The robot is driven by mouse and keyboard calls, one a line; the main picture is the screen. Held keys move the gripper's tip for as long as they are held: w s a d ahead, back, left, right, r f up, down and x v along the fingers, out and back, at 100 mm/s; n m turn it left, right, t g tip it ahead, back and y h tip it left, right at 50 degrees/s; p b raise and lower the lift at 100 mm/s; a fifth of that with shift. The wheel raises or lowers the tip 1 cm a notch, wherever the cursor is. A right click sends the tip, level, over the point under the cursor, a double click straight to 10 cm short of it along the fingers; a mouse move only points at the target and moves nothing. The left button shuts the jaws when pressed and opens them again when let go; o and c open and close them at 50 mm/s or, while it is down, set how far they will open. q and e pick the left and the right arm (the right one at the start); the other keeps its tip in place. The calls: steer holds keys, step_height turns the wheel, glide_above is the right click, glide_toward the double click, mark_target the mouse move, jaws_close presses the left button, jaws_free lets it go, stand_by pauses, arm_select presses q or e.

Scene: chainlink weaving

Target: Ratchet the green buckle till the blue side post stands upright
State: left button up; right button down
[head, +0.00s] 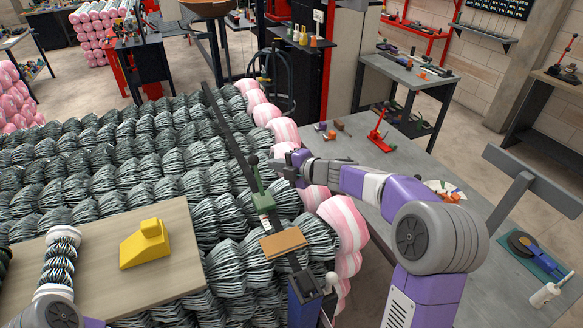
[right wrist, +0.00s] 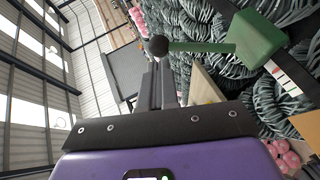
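The green buckle (head: 263,203) sits on a long dark strap that runs diagonally over the stacked wire bundles. Its green lever ends in a black ball knob (head: 253,160). The right wrist view shows the buckle (right wrist: 258,38) at top right and the knob (right wrist: 158,46) just beyond my fingertips. My right gripper (head: 287,168) is beside the lever, to the right of the knob and apart from it. Its fingers look slightly apart and empty. The blue side post (head: 303,311) is at the strap's near end, partly cut off by the frame; its tilt is hard to judge. My left gripper is not visible.
A brown plate (head: 283,243) lies by the strap below the buckle. A yellow block (head: 146,244) rests on a wooden board (head: 185,275) at left. Pink-and-white bundles (head: 345,222) line the right side of the stack. A grey bench (head: 385,165) stands at right.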

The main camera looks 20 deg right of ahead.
mark_target(258, 161)
steer(key=shift+x, duration=2.35)
